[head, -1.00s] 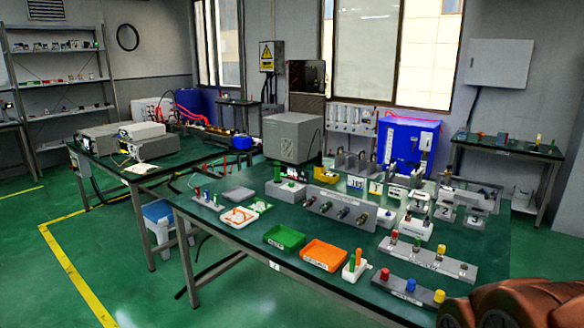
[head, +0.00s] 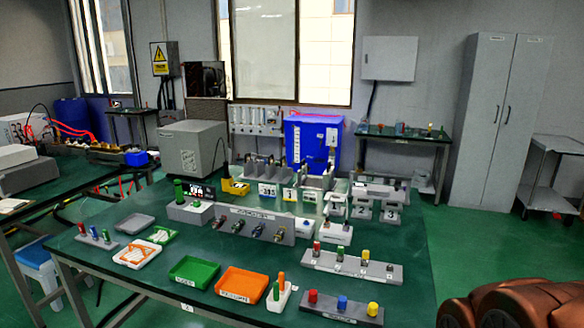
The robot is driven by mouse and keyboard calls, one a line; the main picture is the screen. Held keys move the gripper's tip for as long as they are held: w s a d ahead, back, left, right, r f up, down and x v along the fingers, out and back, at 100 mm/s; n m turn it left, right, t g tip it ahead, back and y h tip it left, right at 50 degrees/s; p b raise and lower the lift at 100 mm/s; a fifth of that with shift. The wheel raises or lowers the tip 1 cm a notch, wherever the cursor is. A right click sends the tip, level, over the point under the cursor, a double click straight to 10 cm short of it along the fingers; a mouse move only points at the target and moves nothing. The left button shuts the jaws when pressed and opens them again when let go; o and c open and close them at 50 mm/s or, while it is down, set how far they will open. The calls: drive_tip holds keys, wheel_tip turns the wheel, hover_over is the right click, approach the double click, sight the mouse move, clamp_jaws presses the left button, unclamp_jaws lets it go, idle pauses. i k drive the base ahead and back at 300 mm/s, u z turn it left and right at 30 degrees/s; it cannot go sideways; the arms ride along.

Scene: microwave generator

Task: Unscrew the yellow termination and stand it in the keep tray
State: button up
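A yellow cylindrical piece (head: 373,309) stands at the right end of a grey strip on the front right of the green table, beside a blue and a red one. I cannot tell if it is the yellow termination or how it is fixed. A green tray (head: 194,271) and an orange tray (head: 242,283) lie left of it at the front edge, both seemingly empty. Their labels are too small to read, so I cannot tell which is the keep tray. My gripper is not in view; only brown rounded links of my arm show at the bottom right.
A longer grey strip (head: 351,268) with red and green pieces lies behind. A white holder (head: 279,297) with green and orange sticks stands beside the orange tray. A grey block (head: 248,226) with several connectors crosses the middle. Open floor lies right of the table.

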sight(366, 254)
drive_tip(key=i, duration=0.85)
drive_tip(key=u, duration=0.6)
